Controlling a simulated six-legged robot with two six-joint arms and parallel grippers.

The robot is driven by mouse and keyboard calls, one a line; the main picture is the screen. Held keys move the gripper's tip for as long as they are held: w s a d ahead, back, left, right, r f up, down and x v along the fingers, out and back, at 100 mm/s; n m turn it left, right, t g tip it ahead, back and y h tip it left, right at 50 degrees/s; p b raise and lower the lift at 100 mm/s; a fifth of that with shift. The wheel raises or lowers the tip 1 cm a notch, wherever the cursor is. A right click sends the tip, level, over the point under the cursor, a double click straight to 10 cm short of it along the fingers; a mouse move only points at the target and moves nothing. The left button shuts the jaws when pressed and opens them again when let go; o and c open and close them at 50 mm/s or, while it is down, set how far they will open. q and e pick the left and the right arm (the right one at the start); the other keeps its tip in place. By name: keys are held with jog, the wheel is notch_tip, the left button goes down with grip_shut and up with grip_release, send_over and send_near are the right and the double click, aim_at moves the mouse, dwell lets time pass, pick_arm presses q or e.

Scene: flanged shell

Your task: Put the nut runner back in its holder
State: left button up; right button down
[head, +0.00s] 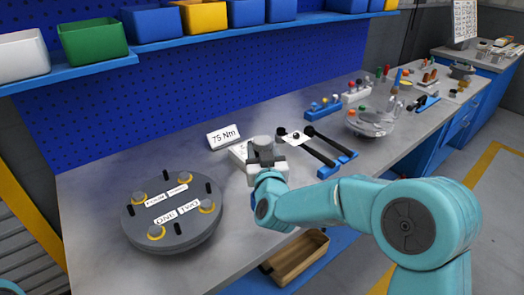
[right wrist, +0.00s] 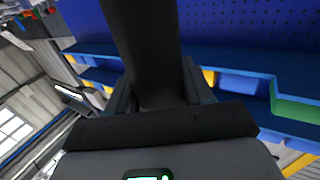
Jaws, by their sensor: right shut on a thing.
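My right gripper (head: 266,165) is over the middle of the bench, its arm coming in from the right. In the right wrist view it is shut on the dark nut runner (right wrist: 150,50), whose bar runs up between the fingers. A wide dark body with a small lit display (right wrist: 148,177) fills the bottom of that view. In the head view my gripper and wrist hide most of the tool. A pale block (head: 238,153) stands just behind the gripper, partly hidden; I cannot tell whether it is the holder. My left gripper is out of view.
A round grey flanged shell (head: 172,240) with yellow-ringed bolts and labels lies at the left. A "75 Nm" sign (head: 223,137) stands behind. Two black-handled tools on a blue rack (head: 338,165) lie to the right. A wooden tray (head: 298,260) is below the front edge.

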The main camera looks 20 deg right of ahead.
jog(key=shift+f+b, duration=1.9)
jog(key=shift+c, duration=1.8)
grip_release()
jog(key=shift+f, duration=0.2)
jog(key=s+a+b, duration=0.1)
jog(key=s+a, duration=0.1)
jog(key=s, duration=1.4)
jog(key=shift+a+b, duration=0.4)
jog(key=shift+s, duration=0.1)
